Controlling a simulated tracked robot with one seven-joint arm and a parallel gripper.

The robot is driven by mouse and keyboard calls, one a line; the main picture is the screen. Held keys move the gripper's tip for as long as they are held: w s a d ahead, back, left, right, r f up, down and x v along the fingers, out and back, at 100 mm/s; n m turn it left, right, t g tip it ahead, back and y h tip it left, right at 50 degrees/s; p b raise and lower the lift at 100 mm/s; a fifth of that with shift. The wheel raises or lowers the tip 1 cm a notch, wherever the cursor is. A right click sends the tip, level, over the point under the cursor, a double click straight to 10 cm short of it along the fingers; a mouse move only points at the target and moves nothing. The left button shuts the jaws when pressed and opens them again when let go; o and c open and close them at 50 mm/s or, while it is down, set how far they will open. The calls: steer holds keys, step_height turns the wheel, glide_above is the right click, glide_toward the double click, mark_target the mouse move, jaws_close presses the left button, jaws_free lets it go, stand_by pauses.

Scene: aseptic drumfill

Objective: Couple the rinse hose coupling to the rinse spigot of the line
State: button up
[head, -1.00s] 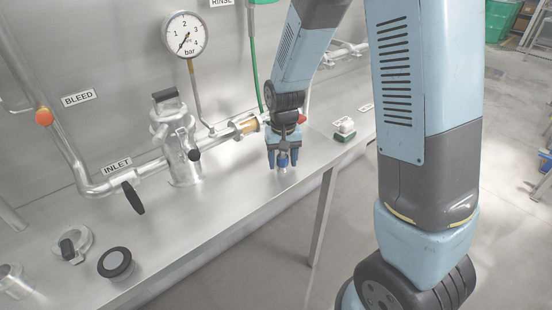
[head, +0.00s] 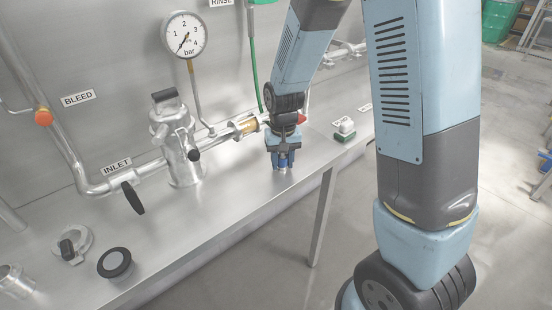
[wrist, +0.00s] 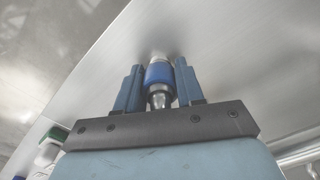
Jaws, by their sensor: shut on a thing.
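My gripper (head: 283,159) points down over the front part of the steel bench. It is shut on a metal coupling with a blue band (wrist: 159,73), seen between the two blue fingers in the wrist view; I take it to be the rinse hose coupling. Its lower end (head: 282,170) shows just under the fingers in the head view, at or close to the bench top. A green hose (head: 254,65) hangs by the RINSE label (head: 220,3) and passes behind my arm; whether it joins the coupling is hidden. I cannot make out the rinse spigot for certain.
The steel bench (head: 215,222) carries an INLET pipe with a black-handled valve (head: 133,197), a filter housing (head: 182,150), a pressure gauge (head: 184,35) and a sight glass (head: 246,125) close behind my gripper. The front bench strip is mostly clear.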

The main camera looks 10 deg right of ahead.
steer(key=shift+w+r, duration=0.15)
steer(key=shift+r, duration=0.3)
jaws_close()
steer(key=shift+r, duration=0.8)
stand_by(0.8)
steer(key=shift+r, duration=2.5)
steer(key=shift+a, duration=0.1)
stand_by(0.4)
